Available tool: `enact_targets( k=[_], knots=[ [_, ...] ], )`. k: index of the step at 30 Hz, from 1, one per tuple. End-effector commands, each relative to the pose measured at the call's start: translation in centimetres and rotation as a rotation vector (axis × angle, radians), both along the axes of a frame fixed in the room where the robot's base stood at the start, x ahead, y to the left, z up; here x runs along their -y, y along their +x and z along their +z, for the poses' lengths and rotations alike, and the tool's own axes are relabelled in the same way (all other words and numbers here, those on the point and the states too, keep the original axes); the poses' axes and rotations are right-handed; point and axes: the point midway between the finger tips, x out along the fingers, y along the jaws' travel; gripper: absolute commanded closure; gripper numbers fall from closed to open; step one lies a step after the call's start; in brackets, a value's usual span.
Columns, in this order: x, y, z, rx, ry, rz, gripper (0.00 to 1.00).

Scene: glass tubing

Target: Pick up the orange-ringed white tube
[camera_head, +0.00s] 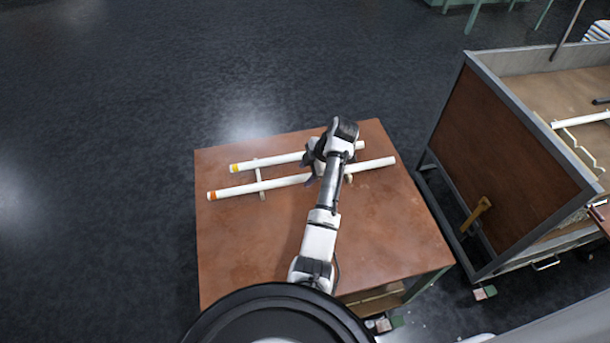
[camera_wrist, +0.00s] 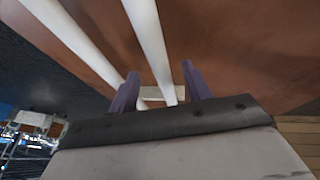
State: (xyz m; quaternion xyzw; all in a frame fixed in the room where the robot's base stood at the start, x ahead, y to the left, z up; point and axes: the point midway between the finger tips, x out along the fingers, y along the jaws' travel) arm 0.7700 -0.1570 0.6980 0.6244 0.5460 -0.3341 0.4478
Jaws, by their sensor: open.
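The orange-ringed white tube (camera_head: 270,184) lies across the brown table, nearer to me than the other tube. Its orange ring is at its left end, and my arm hides part of its right half. My gripper (camera_head: 312,172) is over the tubes right of their middle, fingers pointing down. In the wrist view my gripper (camera_wrist: 159,88) is open, with a white tube (camera_wrist: 150,40) running toward the gap between its purple fingers. No ring shows there; it appears to be the orange-ringed tube. I cannot tell whether the fingers touch it.
A yellow-ringed white tube (camera_head: 270,162) lies roughly parallel, just behind. White supports (camera_head: 258,176) carry the tubes near their left ends. The table (camera_head: 245,245) is clear in front. A bench with a brown side panel (camera_head: 510,150) stands to the right, beyond a floor gap.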

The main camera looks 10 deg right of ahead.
Motion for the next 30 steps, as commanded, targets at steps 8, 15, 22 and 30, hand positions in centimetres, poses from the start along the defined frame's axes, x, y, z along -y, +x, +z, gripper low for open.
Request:
enact_targets(
  k=[8,15,22,30],
  knots=[
    [-0.9,0.4,-2.0,0.0,0.0,-0.001,0.51],
    [-0.8,0.4,-2.0,0.0,-0.001,-0.001,0.62],
    [-0.8,0.4,-2.0,0.0,-0.001,-0.001,0.92],
    [-0.8,0.4,-1.9,0.001,-0.001,-0.001,1.0]
  ],
)
